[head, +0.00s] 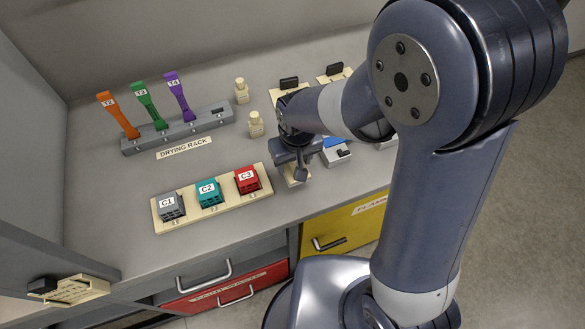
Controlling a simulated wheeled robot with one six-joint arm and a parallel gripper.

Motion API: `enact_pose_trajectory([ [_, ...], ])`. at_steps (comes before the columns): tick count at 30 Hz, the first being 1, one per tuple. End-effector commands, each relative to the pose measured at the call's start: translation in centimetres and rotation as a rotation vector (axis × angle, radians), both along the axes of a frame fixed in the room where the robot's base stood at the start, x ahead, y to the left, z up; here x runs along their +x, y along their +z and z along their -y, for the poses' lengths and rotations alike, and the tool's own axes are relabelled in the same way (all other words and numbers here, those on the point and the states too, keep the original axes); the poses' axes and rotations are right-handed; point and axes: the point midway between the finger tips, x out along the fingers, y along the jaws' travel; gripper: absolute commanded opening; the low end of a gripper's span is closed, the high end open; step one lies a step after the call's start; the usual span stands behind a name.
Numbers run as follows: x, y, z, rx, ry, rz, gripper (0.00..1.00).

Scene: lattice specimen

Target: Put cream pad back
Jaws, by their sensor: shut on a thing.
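My gripper (299,173) is low over the bench near its front edge, just right of the sample board. It is shut on the cream pad (293,181), of which only a small cream part shows below the fingers. The fingers and wrist hide the rest of the pad. I cannot tell whether the pad touches the bench.
A cream board (226,205) holds grey C1 (171,208), teal C2 (209,193) and red C3 (247,181) blocks. A drying rack (195,128) holds orange, green and purple tools. Cream bottles (256,126) and black-handled cream plates (277,95) stand behind. A small blue-topped device (337,156) is right of my gripper.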

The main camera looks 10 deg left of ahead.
Motion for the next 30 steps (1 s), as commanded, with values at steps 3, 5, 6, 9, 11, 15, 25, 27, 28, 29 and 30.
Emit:
enact_pose_trajectory([
  [3,-0.1,-1.3,0.1,-0.003,0.0,-0.004,0.31],
  [5,-0.1,-2.1,0.1,-0.004,0.001,-0.004,0.31],
  [6,0.0,-2.7,0.0,-0.002,0.001,-0.003,0.31],
  [9,0.0,-3.6,0.0,-0.001,0.001,-0.002,0.31],
  [11,0.0,-4.0,0.0,-0.001,0.001,-0.002,0.31],
  [15,0.0,-4.1,0.0,0.0,0.001,0.001,0.31],
  [25,0.0,-4.4,0.0,0.0,0.001,0.001,0.58],
  [27,0.0,-4.4,0.0,0.0,0.0,0.0,0.63],
  [28,0.0,-4.4,0.0,0.0,0.0,0.0,0.66],
  [29,0.0,-4.4,0.0,0.0,0.0,0.0,0.68],
  [30,0.0,-4.4,0.0,0.0,0.0,0.0,0.72],
])
